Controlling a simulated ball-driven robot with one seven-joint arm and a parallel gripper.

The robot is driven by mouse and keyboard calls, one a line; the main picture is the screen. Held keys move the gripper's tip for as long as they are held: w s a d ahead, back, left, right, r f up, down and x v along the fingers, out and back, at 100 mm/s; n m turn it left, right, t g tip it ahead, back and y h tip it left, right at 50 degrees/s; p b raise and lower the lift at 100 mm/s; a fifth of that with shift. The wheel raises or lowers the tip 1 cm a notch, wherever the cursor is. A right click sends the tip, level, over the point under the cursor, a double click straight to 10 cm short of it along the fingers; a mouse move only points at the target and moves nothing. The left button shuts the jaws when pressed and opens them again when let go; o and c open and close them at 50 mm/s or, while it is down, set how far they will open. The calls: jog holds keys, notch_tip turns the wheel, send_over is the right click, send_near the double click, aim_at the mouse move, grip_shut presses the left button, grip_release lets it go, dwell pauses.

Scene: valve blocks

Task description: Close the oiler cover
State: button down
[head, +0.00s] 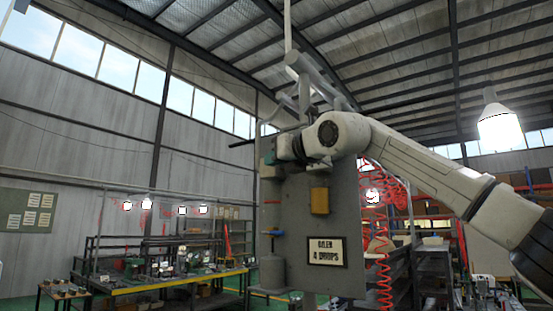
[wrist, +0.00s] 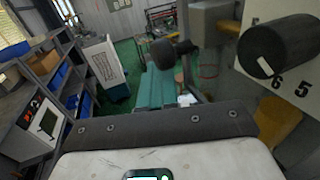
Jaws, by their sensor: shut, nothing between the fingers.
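A grey upright panel (head: 290,205) hangs in the middle of the head view. It bears a framed sign (head: 327,252) reading "OILER 4 DROPS" and a small yellow box (head: 319,201). A grey cylinder (head: 272,271) stands at the panel's lower left. I cannot tell which part is the oiler cover, or whether it is open. My gripper (head: 284,149) is at the panel's upper left, small and partly hidden by my wrist. It looks shut and empty; contact cannot be told. In the wrist view, a dark round knob (wrist: 163,53) is ahead and a black cylinder (wrist: 282,48) is at right.
A grey pipe frame (head: 305,80) rises above the panel. Red coiled hose (head: 385,265) hangs at its right. A long workbench (head: 170,282) stands behind at left. In the wrist view, shelves (wrist: 58,75) stand at left, and green floor (wrist: 130,50) shows between.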

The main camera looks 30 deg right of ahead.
dwell(0.3)
jog(key=s+b, duration=0.5)
jog(key=s, duration=0.5)
jog(key=shift+s+d, duration=0.2)
jog(key=shift+s, duration=0.2)
